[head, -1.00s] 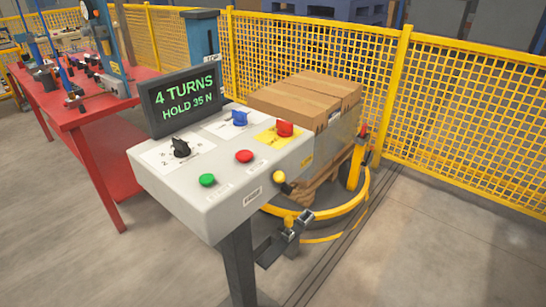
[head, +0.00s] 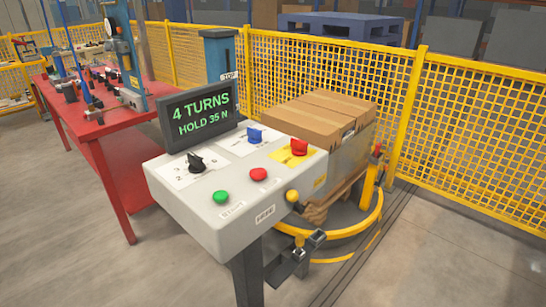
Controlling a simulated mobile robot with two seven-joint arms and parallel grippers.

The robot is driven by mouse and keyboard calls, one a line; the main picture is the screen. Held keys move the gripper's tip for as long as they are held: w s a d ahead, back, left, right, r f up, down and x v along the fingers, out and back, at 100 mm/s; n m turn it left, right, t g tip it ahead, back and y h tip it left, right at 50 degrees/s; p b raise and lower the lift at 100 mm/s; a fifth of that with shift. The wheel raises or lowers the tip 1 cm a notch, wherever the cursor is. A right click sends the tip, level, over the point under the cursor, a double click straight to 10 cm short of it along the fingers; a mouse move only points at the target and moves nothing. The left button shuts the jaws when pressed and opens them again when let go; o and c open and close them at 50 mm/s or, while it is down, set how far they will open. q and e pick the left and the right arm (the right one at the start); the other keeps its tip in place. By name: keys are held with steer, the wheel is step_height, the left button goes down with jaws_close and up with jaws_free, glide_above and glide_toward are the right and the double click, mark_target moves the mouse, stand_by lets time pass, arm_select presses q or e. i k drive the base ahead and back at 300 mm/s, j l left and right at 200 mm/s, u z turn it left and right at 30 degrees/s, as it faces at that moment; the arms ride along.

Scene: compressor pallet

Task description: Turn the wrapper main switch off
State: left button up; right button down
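The wrapper control box (head: 220,205) is a light grey slanted panel on a dark post. A red knob on a yellow plate (head: 299,147) sits at its far right corner and looks like the main switch; its exact setting is too small to read. A blue knob (head: 255,135) and a black selector knob (head: 196,163) stand to its left on white plates. A green button (head: 221,197), a red button (head: 258,174) and a yellow knob (head: 292,196) are nearer the front. Neither of my grippers is in view.
A display (head: 200,113) on the box reads "4 TURNS HOLD 35 N". Behind stand wrapped cartons (head: 320,118) on a pallet, ringed by a yellow hoop (head: 355,228). Yellow mesh fencing (head: 480,120) closes the back. A red bench (head: 105,125) is at left. Floor at front left is clear.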

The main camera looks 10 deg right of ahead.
mark_target(299, 148)
steer(key=l+u, duration=0.1)
steer(key=u, duration=0.5)
steer(key=l+u, duration=0.55)
steer(key=l, duration=0.2)
steer(key=l+u, duration=0.1)
steer(key=l, duration=0.25)
steer(key=k+l+u, duration=0.1)
steer(key=l, duration=0.3)
